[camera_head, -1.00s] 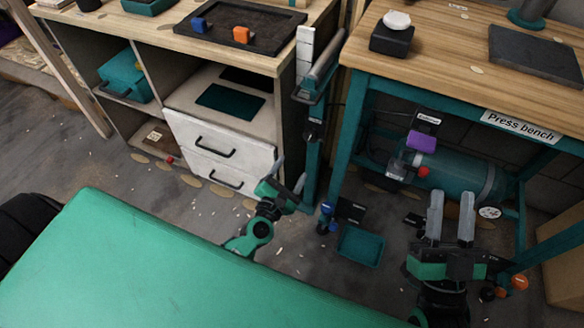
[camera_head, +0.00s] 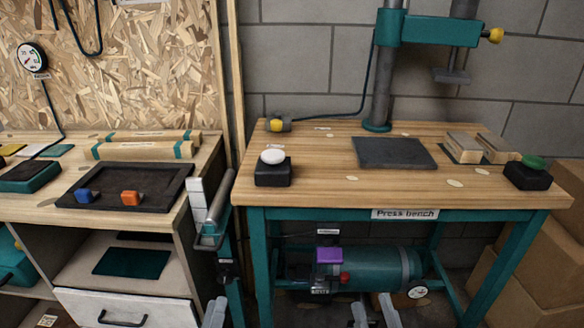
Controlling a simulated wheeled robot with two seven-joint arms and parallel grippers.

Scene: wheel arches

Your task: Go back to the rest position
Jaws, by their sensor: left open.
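My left gripper (camera_head: 215,313) shows only as pale grey fingertips at the bottom edge, in front of the cabinet's right side. It is open, and nothing shows between its fingers. My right gripper (camera_head: 374,312) shows as two pale fingertips at the bottom edge, below the press bench. Its fingers stand apart with nothing between them. The rest of both grippers and both arms is below the picture.
The press bench (camera_head: 330,205) carries a dark plate, metal blocks and two button boxes; a green tank (camera_head: 375,268) sits beneath. The cabinet at left holds a dark tray (camera_head: 155,178) with a blue and an orange block. Cardboard boxes (camera_head: 535,260) stand at right.

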